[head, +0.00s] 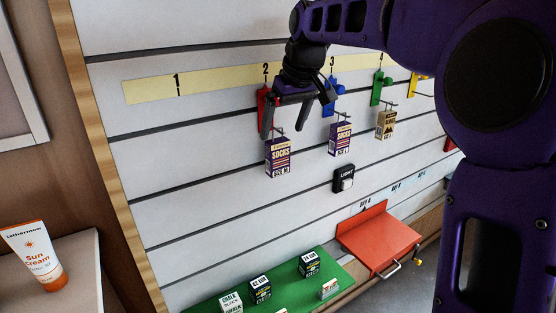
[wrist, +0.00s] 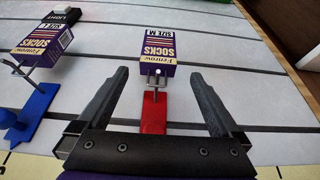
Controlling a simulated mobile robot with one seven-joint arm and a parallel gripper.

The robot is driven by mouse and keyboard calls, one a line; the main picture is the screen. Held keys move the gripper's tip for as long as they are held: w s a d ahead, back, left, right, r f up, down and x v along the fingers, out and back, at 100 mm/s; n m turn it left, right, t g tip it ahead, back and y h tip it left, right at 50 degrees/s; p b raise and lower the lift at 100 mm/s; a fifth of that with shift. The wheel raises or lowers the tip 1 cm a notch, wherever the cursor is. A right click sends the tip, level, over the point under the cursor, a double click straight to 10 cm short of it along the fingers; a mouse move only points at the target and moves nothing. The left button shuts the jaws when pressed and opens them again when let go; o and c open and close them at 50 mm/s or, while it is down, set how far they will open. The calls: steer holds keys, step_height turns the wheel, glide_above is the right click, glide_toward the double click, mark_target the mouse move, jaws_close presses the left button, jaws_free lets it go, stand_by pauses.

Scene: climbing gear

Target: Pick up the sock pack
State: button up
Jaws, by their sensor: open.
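A purple and white sock pack, size M (head: 279,158), hangs from the red hook (head: 263,108) under number 2 on the slatted wall. In the wrist view this pack (wrist: 158,47) is upside down, just beyond and between my fingertips. My gripper (head: 282,131) is open and empty, just above the pack in the head view. In the wrist view its fingers (wrist: 159,74) stand to either side of the red hook (wrist: 154,112), apart from the pack. A second sock pack, size L (head: 340,138), hangs from the blue hook under number 3; it also shows in the wrist view (wrist: 48,44).
A tan box (head: 386,124) hangs from the green hook under number 4. A black light switch (head: 344,178) is on the wall below. A green shelf (head: 335,276) holds small boxes, beside a red bin (head: 380,238). Sun cream (head: 36,257) stands at left.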

mark_target(279, 141)
steer(key=x, duration=0.7)
steer(key=shift+w+f+b, duration=0.2)
steer(key=shift+w+b, duration=0.1)
steer(key=shift+b, duration=0.05)
steer(key=shift+r, duration=0.1)
steer(key=c, duration=1.4)
steer(key=shift+r, duration=0.1)
